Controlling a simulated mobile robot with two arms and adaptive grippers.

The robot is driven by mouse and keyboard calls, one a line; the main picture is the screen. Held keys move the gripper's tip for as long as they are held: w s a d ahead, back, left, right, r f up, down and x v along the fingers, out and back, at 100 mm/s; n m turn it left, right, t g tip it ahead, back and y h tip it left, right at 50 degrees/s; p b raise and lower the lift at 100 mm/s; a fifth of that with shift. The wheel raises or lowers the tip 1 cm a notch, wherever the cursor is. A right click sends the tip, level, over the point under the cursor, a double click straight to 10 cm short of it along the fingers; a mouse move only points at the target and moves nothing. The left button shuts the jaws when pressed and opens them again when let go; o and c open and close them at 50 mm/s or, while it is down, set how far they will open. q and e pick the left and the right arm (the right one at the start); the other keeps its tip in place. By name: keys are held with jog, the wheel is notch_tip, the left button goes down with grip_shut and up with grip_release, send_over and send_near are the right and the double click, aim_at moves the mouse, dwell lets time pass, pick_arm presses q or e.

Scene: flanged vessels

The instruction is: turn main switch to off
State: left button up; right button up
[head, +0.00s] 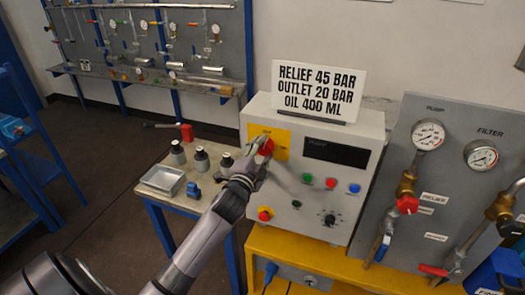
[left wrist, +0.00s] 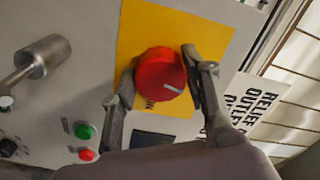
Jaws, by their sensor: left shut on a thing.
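The main switch is a red round knob on a yellow plate at the upper left of the grey control box (head: 355,128). In the left wrist view the red knob (left wrist: 160,74) shows a pale pointer line toward the lower right of the picture. The yellow plate (left wrist: 140,28) is behind it; its lettering is mostly hidden. My left gripper (left wrist: 158,80) is shut on the knob, one finger on each side. In the head view my left gripper (head: 255,160) covers part of the switch (head: 266,146). My right gripper is not in view.
Below the plate are green and red buttons, a blue button (head: 354,188), a black dial (head: 329,219) and a red button (head: 265,214). A sign (head: 318,91) stands on the box. A gauge panel (head: 450,150) is at right; a small table with bottles (head: 201,160) is at left.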

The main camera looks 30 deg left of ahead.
pick_arm(q)
jog(key=shift+f+n, duration=0.1)
jog(key=shift+n, duration=1.1)
jog(key=o, duration=1.2)
jog(key=shift+c, duration=0.2)
jog(key=shift+s, duration=0.2)
jog(key=v, duration=1.1)
jog(key=shift+s, duration=0.3)
